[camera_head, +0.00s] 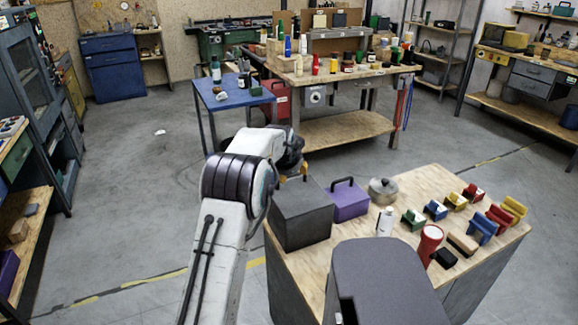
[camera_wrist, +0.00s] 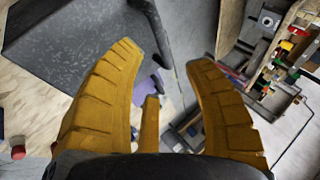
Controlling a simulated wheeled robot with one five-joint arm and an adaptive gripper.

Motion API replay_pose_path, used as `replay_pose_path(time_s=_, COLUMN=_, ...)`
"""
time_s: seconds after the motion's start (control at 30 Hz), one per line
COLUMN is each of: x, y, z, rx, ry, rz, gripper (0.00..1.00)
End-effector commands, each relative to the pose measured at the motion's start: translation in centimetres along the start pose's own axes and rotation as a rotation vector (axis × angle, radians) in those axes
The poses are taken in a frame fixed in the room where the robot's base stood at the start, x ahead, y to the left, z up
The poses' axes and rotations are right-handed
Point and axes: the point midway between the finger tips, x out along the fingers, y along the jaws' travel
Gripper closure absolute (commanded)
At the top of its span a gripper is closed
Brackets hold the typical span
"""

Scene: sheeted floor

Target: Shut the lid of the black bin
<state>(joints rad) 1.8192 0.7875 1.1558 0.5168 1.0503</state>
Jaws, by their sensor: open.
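The black bin (camera_head: 302,222) is a dark box near the left edge of the wooden-topped table, just beside a purple box. Its upper face looks dark and flat in the head view; I cannot tell clearly how far the lid stands open, as my arm covers part of it. In the wrist view a large dark speckled panel, seemingly part of the bin (camera_wrist: 85,45), fills the upper left. My gripper (camera_head: 292,172) is above the bin's far side. In the wrist view its yellow fingers (camera_wrist: 163,62) are spread apart, with nothing held between them.
The purple box (camera_head: 347,203) with a black handle stands right of the bin. Open floor (camera_head: 125,200) lies to the left.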

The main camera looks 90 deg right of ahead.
Motion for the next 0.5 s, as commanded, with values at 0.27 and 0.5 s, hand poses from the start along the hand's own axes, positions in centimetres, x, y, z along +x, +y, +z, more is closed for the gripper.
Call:
replay_pose_path(time_s=0.27, x=-3.3, y=0.0, z=0.0, rx=0.000, ry=0.000, rz=0.000, gripper=0.53)
replay_pose_path(time_s=0.5, x=-4.3, y=0.1, z=0.0, rx=0.000, ry=0.000, rz=0.001, gripper=0.53)
